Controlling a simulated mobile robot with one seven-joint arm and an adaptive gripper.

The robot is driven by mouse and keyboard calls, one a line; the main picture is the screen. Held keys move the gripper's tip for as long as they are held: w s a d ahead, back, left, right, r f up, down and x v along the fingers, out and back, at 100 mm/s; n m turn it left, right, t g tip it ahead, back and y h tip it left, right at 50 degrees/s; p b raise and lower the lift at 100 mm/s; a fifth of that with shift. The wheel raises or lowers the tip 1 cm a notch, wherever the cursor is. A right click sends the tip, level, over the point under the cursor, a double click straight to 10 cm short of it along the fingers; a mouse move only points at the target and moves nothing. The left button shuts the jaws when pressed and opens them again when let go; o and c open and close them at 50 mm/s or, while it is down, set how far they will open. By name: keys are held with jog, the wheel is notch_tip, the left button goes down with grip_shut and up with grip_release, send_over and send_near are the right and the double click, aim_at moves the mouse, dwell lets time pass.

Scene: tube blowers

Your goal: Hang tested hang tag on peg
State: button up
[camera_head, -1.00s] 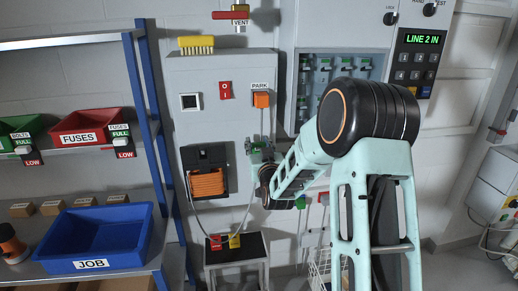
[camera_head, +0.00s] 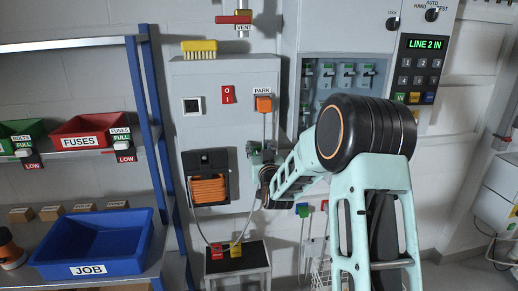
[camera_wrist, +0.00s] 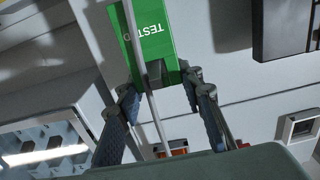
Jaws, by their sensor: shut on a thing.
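My gripper (camera_head: 262,156) is in front of the grey cabinet, right of the coiled orange hose, and looks small and partly hidden by my arm. In the wrist view its fingers (camera_wrist: 163,88) are closed about a green tag (camera_wrist: 150,38) with white lettering starting "TEST"; the rest of the word is covered. A thin grey strip crosses in front of the tag. A green patch (camera_head: 256,147) at the gripper in the head view looks like the same tag. I cannot make out a peg for certain.
The grey cabinet (camera_head: 225,85) carries an orange block (camera_head: 263,104) under a PARK label, a red switch (camera_head: 228,94) and an orange hose (camera_head: 208,190). A small dark stand (camera_head: 237,258) is below. Blue-framed shelves with bins (camera_head: 95,243) stand left; a keypad panel (camera_head: 420,70) is right.

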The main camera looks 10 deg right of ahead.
dwell(0.3)
jog(key=o, duration=1)
